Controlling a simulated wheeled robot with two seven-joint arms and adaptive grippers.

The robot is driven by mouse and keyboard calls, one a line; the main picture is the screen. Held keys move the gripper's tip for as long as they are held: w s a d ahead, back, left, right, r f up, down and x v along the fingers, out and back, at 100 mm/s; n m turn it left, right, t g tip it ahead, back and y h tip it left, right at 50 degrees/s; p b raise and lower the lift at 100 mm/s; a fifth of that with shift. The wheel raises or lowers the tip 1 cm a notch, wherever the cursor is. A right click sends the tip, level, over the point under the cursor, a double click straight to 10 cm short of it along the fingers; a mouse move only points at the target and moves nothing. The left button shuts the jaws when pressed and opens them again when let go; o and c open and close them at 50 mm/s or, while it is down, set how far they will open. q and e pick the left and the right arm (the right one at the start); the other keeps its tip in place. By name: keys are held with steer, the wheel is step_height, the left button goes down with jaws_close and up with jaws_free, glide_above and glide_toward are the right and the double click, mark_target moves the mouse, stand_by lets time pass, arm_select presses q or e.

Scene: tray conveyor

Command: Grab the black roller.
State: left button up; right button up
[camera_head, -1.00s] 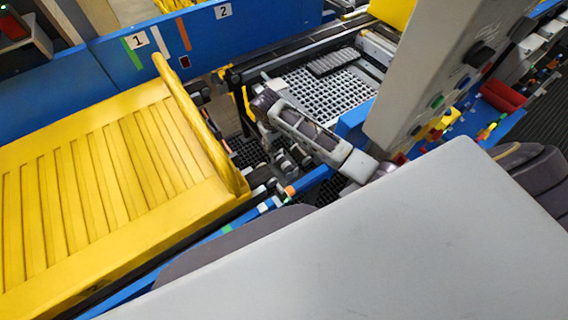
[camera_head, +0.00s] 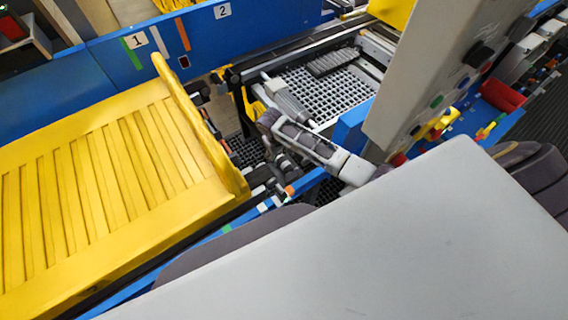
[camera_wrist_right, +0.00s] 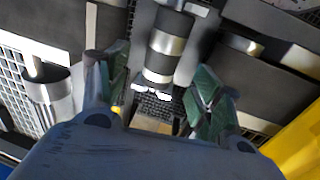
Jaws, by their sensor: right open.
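The black roller (camera_wrist_right: 172,45) shows in the right wrist view as a dark cylinder with shiny silver bands, at the top middle. My right gripper (camera_wrist_right: 161,66) is open, with green-padded fingers on either side of the roller's near end in that picture. I cannot tell whether they touch it. In the head view my right gripper (camera_head: 278,174) points down into the conveyor gap beside the yellow tray. It partly hides the rollers there, and I cannot single out the black one. My left gripper is not in view.
A large yellow slatted tray (camera_head: 95,190) fills the left of the head view. A grey grid (camera_head: 335,92) lies behind my right arm. Blue conveyor walls (camera_head: 270,30) run along the back. In the wrist view, another metal cylinder (camera_wrist_right: 48,98) stands at the left and something yellow (camera_wrist_right: 300,145) at the right.

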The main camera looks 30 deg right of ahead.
mark_target(282, 160)
steer(key=shift+s+d+f+p, duration=0.1)
steer(key=shift+s+f+p, duration=0.1)
steer(key=shift+f, duration=0.55)
steer(key=shift+s+d+f+p, duration=0.1)
steer(key=shift+s+f, duration=0.05)
steer(key=shift+f, duration=0.55)
steer(key=shift+w+d+f, duration=0.1)
steer(key=shift+d+f, duration=0.05)
steer(key=shift+f, duration=0.95)
steer(key=shift+c, duration=0.3)
steer(key=c, duration=1.3)
steer(key=shift+r, duration=0.15)
steer(key=shift+c, duration=0.2)
steer(key=shift+r, duration=4.9)
